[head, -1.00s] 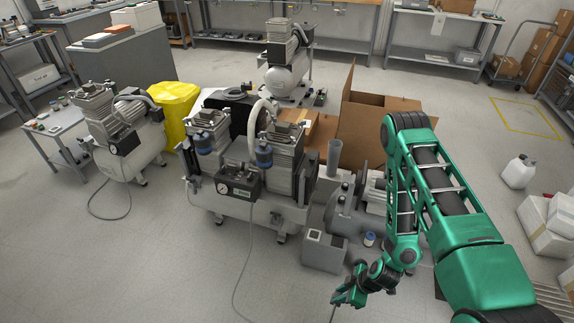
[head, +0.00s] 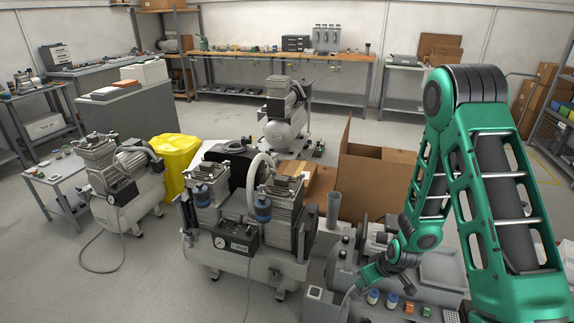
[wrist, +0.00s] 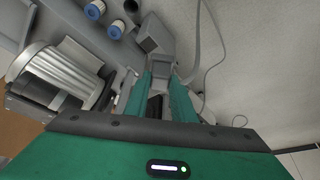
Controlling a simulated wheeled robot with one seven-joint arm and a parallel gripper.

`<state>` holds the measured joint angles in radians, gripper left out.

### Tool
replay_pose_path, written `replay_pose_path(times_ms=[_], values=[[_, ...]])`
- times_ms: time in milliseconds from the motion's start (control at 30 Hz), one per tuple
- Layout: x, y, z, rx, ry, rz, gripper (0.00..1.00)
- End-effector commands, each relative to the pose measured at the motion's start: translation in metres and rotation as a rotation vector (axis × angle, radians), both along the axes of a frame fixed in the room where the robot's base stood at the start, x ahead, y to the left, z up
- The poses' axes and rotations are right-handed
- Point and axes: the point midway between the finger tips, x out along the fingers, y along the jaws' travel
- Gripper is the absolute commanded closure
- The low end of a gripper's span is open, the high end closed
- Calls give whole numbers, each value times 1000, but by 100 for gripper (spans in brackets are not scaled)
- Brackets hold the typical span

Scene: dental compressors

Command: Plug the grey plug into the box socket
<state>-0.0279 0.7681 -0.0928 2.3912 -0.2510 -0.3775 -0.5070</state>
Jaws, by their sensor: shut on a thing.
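My gripper (head: 360,284) is right of the box and slightly higher in the head view, apart from the plate. In the wrist view my gripper (wrist: 163,92) is shut on the grey plug (wrist: 160,68), whose body shows between the green fingertips. A thin grey cable (head: 342,306) hangs from the gripper in the head view. The plug's front end is hard to make out.
The twin compressor (head: 245,235) stands left of the box. A grey upright tube (head: 333,211) and an open cardboard box (head: 375,180) are behind. Small blue-and-white jars (head: 373,297) and orange and green items sit close right of the gripper. Open floor lies at the left front.

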Motion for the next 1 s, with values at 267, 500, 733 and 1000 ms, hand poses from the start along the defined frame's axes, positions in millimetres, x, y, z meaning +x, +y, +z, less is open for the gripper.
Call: replay_pose_path(times_ms=[267, 500, 733, 1000], values=[[24, -24, 73, 1, -7, -256, 100], [31, -38, 109, 1, -2, -399, 100], [31, -41, 115, 1, 1, -431, 100], [32, -36, 115, 0, 1, -423, 100]])
